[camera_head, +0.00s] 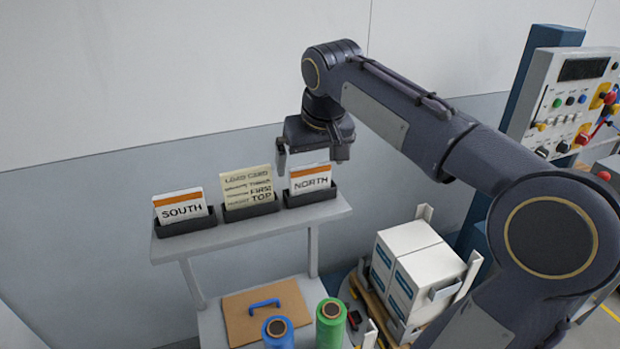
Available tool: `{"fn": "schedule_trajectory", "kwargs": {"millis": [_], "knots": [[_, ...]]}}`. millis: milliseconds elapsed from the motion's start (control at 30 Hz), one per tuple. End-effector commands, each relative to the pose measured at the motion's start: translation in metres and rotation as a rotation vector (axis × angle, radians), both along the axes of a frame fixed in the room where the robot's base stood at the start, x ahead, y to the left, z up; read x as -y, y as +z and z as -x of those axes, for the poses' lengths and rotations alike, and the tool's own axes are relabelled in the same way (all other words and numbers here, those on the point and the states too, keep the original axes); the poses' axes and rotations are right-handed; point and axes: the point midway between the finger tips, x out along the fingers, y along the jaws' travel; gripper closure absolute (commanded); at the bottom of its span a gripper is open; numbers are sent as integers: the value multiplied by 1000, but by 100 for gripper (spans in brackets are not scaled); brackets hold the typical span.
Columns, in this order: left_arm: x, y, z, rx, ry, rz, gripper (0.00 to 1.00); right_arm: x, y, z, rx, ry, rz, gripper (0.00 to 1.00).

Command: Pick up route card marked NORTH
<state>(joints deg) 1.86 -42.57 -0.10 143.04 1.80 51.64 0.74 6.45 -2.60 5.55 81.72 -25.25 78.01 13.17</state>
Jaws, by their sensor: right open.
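The NORTH route card (311,183) is white with an orange band along its top. It stands tilted back in a black holder (311,197) at the right end of the grey shelf (240,231). My right gripper (311,163) is open, fingers pointing down, right above the card's top edge. One finger shows to the left of the card and the other to the right. I cannot tell whether the fingers touch the card. My left gripper is not in view.
A yellowish load card (247,187) and a SOUTH card (181,210) stand in holders left of NORTH. A control panel (575,95) stands at right.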

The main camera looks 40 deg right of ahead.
Motion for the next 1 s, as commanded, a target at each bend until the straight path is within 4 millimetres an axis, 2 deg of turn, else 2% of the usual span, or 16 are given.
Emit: {"fn": "schedule_trajectory", "kwargs": {"millis": [133, 367, 667, 1000], "knots": [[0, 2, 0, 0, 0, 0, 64, 1, -12, -4, -1, 0, 0, 0], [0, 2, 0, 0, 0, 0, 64, 1, -13, -5, 0, 0, -1, 1], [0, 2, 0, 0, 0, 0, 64, 1, -12, -5, 0, 0, -1, 41], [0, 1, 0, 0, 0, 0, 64, 1, -9, -5, 2, 1, -1, 43]]}}
